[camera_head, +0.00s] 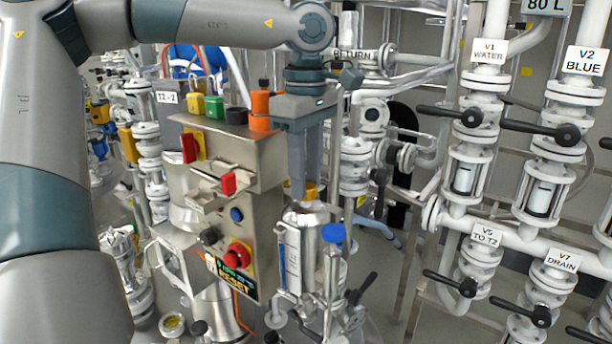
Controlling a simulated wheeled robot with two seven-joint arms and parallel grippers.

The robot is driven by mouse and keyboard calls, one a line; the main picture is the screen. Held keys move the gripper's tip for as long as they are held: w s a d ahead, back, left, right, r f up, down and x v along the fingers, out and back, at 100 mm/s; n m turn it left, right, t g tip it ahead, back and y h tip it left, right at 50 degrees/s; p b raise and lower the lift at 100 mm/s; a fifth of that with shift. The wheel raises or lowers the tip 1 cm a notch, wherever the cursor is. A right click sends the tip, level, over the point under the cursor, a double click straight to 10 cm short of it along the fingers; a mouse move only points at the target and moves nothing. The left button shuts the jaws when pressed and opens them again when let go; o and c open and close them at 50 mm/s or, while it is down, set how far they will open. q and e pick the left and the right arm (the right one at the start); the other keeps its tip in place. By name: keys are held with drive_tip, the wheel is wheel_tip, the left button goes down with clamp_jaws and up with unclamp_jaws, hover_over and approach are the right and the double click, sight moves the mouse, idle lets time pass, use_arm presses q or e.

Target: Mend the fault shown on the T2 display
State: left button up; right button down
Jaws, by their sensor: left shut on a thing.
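My left gripper (307,190) points straight down and is shut on a small yellow-orange piece (312,192). The piece is at the top of a shiny metal vessel (306,215) right of the control box; I cannot tell if it touches the vessel. The steel control box (222,170) stands left of my gripper, with a T2-2 label (167,97) behind it. A small dark panel (232,275) low on the box has green marks and the word RESET; its upper part is too small to read. My right gripper is out of view.
The box carries a red emergency button (238,254), a blue button (236,214), red switches (228,183) and coloured plugs (212,108) on top. A blue-capped fitting (333,233) stands close right of the vessel. Labelled valves with black handles (541,316) fill the right side.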

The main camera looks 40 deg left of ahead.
use_arm(q)
drive_tip(key=shift+m, duration=0.5)
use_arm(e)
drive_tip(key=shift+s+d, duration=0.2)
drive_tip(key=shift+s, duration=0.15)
use_arm(q)
drive_tip(key=o, duration=1)
drive_tip(key=shift+o, duration=0.2)
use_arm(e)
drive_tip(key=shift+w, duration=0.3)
use_arm(q)
drive_tip(key=shift+r, duration=0.15)
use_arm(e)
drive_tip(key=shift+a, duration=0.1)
